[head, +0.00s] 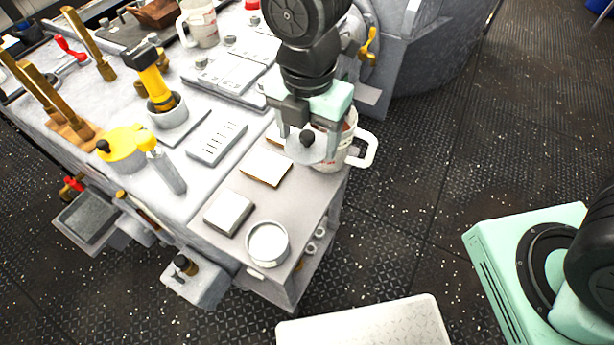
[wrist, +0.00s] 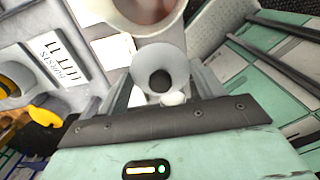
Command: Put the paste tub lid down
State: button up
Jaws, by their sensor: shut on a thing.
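My gripper (head: 304,128) is shut on the paste tub lid (head: 306,154), a pale grey disc with a dark knob. The lid is held above the right side of the grey worktop, and the fingers partly hide it. In the wrist view, the lid (wrist: 178,66) shows just ahead of the gripper, its dark knob facing the camera. A round white tub (head: 268,244) stands at the worktop's near end, apart from the gripper. Whether it is the paste tub I cannot tell.
A white mug (head: 359,152) stands close behind and right of the lid; it also shows in the wrist view (wrist: 128,14). Flat pieces (head: 266,168) and a grey block (head: 229,212) lie left of the gripper. A yellow lidded pot (head: 123,150) stands further left.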

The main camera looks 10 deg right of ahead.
aim_at(307, 188)
notch_tip(307, 188, down, 13)
jog(key=shift+r+b, duration=0.1)
jog(key=shift+b, duration=0.6)
jog(key=o, duration=0.7)
notch_tip(307, 188, up, 12)
jog(key=shift+r+p, duration=0.1)
jog(key=shift+p, duration=0.75)
jog(key=s+d+r+m, duration=0.2)
jog(key=s+m, duration=0.1)
jog(key=m, duration=0.4)
jog(key=s+d+r+m, duration=0.2)
jog(key=s+d+m, duration=0.1)
jog(key=m, duration=0.4)
jog(key=s+d+r+m, duration=0.3)
jog(key=s+m, duration=0.2)
jog(key=m, duration=0.1)
jog(key=shift+s+d+m+y, duration=0.15)
jog(key=shift+m+y, duration=0.15)
jog(key=shift+m, duration=0.1)
